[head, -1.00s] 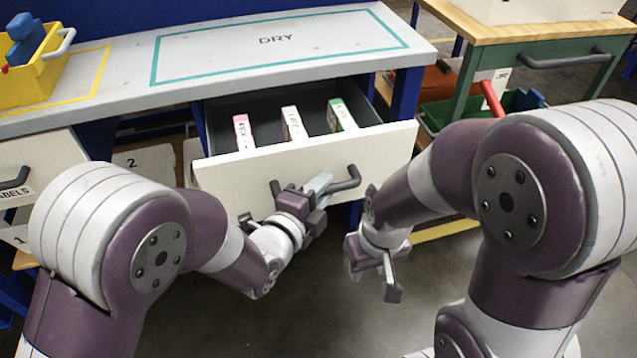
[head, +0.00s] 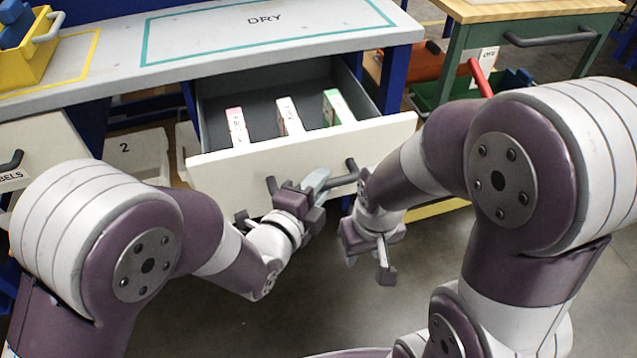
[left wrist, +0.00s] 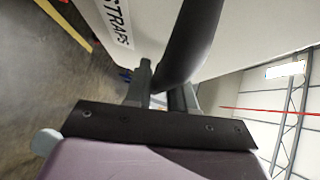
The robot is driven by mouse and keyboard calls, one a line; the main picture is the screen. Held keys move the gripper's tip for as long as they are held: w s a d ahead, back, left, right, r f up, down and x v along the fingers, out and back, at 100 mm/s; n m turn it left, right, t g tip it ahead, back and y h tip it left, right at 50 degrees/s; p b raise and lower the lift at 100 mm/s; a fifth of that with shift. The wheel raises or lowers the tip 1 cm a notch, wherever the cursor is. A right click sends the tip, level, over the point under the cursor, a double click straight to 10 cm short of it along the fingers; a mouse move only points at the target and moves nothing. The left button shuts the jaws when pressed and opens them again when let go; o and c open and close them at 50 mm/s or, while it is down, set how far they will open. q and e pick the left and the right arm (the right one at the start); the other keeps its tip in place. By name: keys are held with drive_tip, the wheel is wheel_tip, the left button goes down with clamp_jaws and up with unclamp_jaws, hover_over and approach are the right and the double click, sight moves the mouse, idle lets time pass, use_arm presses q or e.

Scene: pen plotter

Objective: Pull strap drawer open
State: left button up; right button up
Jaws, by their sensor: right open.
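The strap drawer's cream front (head: 230,172) stands well out from under the grey bench, with its dark inside showing. Its dark bar handle (head: 345,179) is partly hidden by my left gripper (head: 317,184). The left wrist view shows the handle (left wrist: 188,42) between the two fingers of my left gripper (left wrist: 163,92), which look shut on it. A STRAPS label (left wrist: 122,20) is on the drawer front there. My right gripper (head: 369,262) is open and empty, in front of and below the drawer's right part.
Three small boxes, pink (head: 237,126), white (head: 289,117) and green-edged (head: 337,108), stand in the drawer. The bench top (head: 220,56) is marked DRY. A yellow bin (head: 25,55) sits at its left. A green workbench (head: 555,60) stands at right. Floor below is clear.

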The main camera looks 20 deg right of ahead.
use_arm(q)
drive_tip(key=shift+o, duration=1.2)
drive_tip(key=shift+s+a+r, duration=0.1)
drive_tip(key=shift+s+a, duration=0.15)
drive_tip(key=shift+s, duration=0.05)
drive_tip(key=p+v, duration=0.3)
drive_tip(key=v, duration=0.9)
